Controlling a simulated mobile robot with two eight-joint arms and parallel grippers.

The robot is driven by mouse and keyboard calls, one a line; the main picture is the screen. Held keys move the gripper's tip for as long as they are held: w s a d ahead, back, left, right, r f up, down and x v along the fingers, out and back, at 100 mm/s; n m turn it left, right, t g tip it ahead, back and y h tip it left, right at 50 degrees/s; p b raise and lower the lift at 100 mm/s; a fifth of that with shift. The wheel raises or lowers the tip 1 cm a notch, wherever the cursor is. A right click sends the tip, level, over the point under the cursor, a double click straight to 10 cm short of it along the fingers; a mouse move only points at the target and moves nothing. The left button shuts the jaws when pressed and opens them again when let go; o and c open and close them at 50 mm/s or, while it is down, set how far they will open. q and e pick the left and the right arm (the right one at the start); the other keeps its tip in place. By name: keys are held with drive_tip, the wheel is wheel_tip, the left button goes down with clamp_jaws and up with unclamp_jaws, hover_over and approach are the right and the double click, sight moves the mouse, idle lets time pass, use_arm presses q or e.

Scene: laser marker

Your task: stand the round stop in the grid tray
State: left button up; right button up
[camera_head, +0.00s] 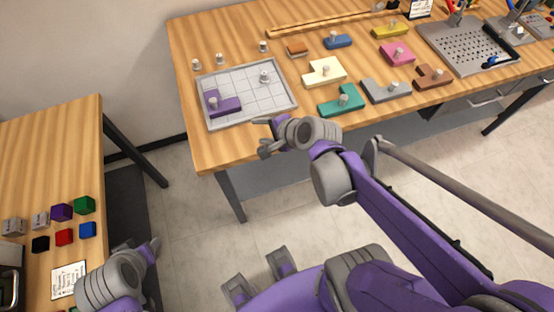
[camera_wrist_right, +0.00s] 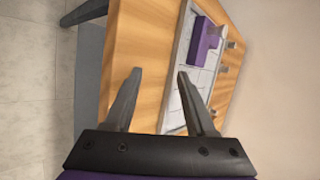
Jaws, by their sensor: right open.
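The grey grid tray (camera_head: 286,107) lies at the table's near left corner. A purple L-shaped block (camera_head: 226,105) with a knob sits in its left part. A small round metal stop (camera_head: 264,79) stands upright in the tray's upper right part. Similar small round pieces stand behind the tray, at the left (camera_head: 196,66), middle (camera_head: 220,60) and right (camera_head: 263,47). My right gripper (camera_head: 266,137) is open and empty by the tray's near edge; in the right wrist view its fingers (camera_wrist_right: 158,80) are apart beside the tray (camera_wrist_right: 172,110). My left gripper (camera_head: 139,248) is low at the left; its opening is unclear.
Several coloured knobbed blocks, including a cream one (camera_head: 323,72) and a teal one (camera_head: 341,101), lie right of the tray. A wooden rail (camera_head: 325,27) runs along the back. A second table (camera_head: 50,140) at left holds small cubes. A floor gap separates the tables.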

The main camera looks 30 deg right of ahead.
drive_tip(key=s+a+n+g+h+p, duration=0.1)
drive_tip(key=s+a+n+g+h, duration=0.1)
drive_tip(key=s+n, duration=0.8)
drive_tip(key=n+g, duration=0.1)
drive_tip(key=n, duration=0.7)
drive_tip(key=shift+s+a+p, duration=0.25)
drive_tip(key=shift+a+p, duration=0.05)
drive_tip(key=shift+a, duration=0.05)
drive_tip(key=shift+r, duration=0.15)
